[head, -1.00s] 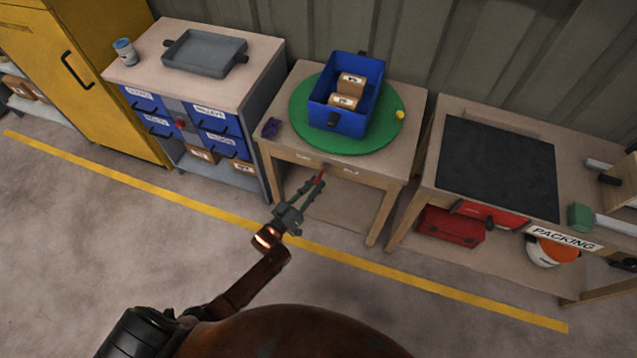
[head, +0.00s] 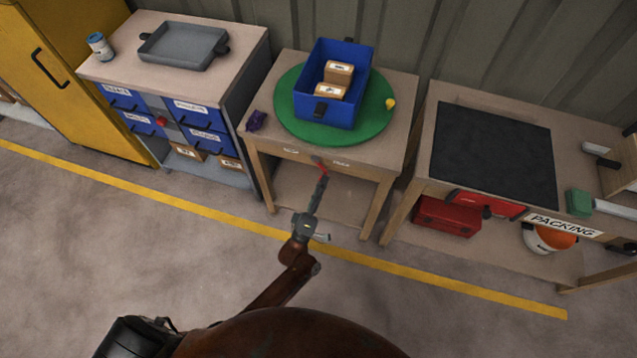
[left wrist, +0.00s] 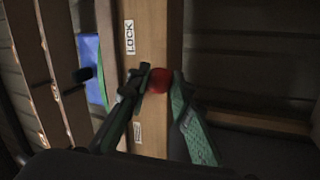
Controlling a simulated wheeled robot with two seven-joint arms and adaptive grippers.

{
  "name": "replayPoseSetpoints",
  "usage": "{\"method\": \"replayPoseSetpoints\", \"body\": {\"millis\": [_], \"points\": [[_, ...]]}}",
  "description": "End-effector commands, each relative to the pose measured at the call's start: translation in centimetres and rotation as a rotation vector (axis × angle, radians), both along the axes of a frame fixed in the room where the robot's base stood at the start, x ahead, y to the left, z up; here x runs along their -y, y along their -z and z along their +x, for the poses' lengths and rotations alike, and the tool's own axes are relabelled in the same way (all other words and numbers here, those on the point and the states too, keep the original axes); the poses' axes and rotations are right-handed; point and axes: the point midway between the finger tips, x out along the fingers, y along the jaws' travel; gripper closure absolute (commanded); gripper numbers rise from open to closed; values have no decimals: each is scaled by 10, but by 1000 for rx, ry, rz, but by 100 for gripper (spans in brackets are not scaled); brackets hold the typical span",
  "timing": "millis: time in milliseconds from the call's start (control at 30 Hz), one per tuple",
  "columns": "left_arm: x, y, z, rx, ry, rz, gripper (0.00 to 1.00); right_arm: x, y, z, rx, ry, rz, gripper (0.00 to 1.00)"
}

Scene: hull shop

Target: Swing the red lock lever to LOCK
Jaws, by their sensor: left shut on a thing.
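The red lock lever (head: 323,169) hangs from the front edge of the wooden turntable table, between two small labels. It points down and slightly right. My left gripper (head: 323,177) is shut on its end. In the left wrist view the lever's red knob (left wrist: 158,80) sits between the fingers, in front of the wooden table front. The LOCK label (left wrist: 129,38) is above the knob there, and the other label (left wrist: 137,132), too blurred to read, is below it. In the head view the LOCK label (head: 341,162) is the right-hand one. My right gripper is not in view.
A green turntable (head: 375,125) on the table carries a blue crate (head: 325,110) with two cartons. A purple thing (head: 256,121) lies at the table's left corner. A drawer cabinet (head: 252,95) stands left, a packing bench (head: 430,150) right. The floor in front is clear.

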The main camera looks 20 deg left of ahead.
Motion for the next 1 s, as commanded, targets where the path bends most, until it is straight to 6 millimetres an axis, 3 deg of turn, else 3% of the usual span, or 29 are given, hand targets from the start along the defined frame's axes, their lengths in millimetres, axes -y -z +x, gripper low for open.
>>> {"method": "replayPoseSetpoints", "body": {"millis": [300, 833, 867, 1000], "points": [[8, -3, -1, 1, 0, -119, 100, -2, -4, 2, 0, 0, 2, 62], [10, -5, 0, 4, 1, -141, 100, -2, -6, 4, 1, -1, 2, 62], [10, -5, 0, 4, 2, -141, 78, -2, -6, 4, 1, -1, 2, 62], [10, -5, 0, 5, 1, -140, 69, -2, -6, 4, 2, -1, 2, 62]]}}
